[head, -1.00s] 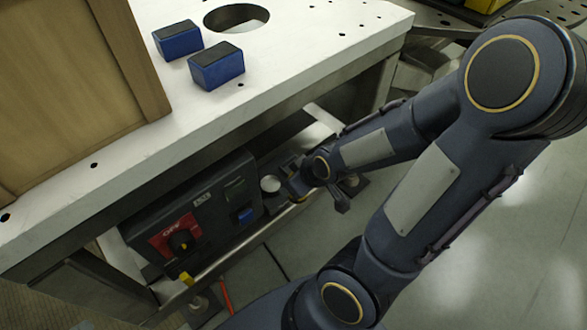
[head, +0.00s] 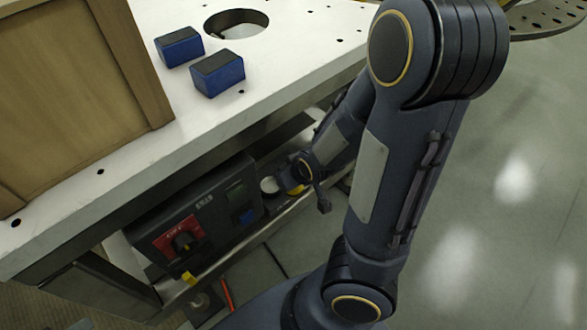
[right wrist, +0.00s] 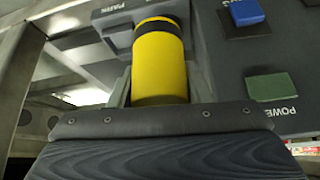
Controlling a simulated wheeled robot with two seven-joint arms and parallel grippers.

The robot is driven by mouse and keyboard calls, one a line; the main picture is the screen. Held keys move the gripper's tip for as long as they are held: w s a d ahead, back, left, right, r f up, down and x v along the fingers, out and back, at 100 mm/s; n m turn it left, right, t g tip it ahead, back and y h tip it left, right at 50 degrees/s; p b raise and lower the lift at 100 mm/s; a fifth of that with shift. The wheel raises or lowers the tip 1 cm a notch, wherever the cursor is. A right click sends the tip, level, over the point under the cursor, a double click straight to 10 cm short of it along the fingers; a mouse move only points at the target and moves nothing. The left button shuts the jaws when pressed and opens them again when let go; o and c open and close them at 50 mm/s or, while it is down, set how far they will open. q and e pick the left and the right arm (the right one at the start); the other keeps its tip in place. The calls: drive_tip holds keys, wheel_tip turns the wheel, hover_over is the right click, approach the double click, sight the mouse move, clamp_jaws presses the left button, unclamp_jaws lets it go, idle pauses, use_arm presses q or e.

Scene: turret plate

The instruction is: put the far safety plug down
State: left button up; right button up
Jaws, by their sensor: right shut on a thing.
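The far safety plug (right wrist: 160,65) is a yellow cylinder with a black band, upright in the right wrist view. My right gripper (right wrist: 160,112) is shut on it; a broad dark finger hides its lower part. Its banded end is close to a grey bracket (right wrist: 118,38) by a label that seems to read PARK; I cannot tell if they touch. In the head view my right gripper (head: 290,184) is low beside the right end of the dark control box (head: 215,215), and the plug in it cannot be made out. My left gripper is not in view.
The white tabletop (head: 130,165) overhangs the box and carries two blue blocks (head: 218,73) and a wooden crate (head: 75,95). The box has a red switch plate (head: 168,240); a small yellow piece (head: 188,278) is below it. Open floor (head: 480,220) lies right.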

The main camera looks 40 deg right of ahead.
drive_tip(key=shift+w+d+r, duration=0.15)
drive_tip(key=shift+w+r, duration=0.2)
drive_tip(key=shift+w, duration=0.1)
drive_tip(key=shift+m, duration=0.3)
drive_tip(key=w+d+f+b, duration=0.2)
drive_tip(key=w+f+b, duration=0.1)
drive_tip(key=w+d+f+b, duration=0.3)
drive_tip(key=w+b, duration=0.1)
drive_tip(key=w+d+f+b, duration=0.3)
drive_tip(key=shift+w+d+f+b, duration=0.1)
drive_tip(key=shift+w+d+b, duration=0.1)
drive_tip(key=shift+b, duration=0.15)
drive_tip(key=shift+w+d+f, duration=0.1)
drive_tip(key=shift+w+d+f+b, duration=0.15)
drive_tip(key=shift+f+b, duration=0.6)
drive_tip(key=shift+f, duration=0.95)
drive_tip(key=shift+f, duration=0.1)
drive_tip(key=o, duration=0.6)
drive_tip(key=shift+f, duration=0.15)
drive_tip(key=o, duration=0.5)
drive_tip(key=shift+c, duration=0.2)
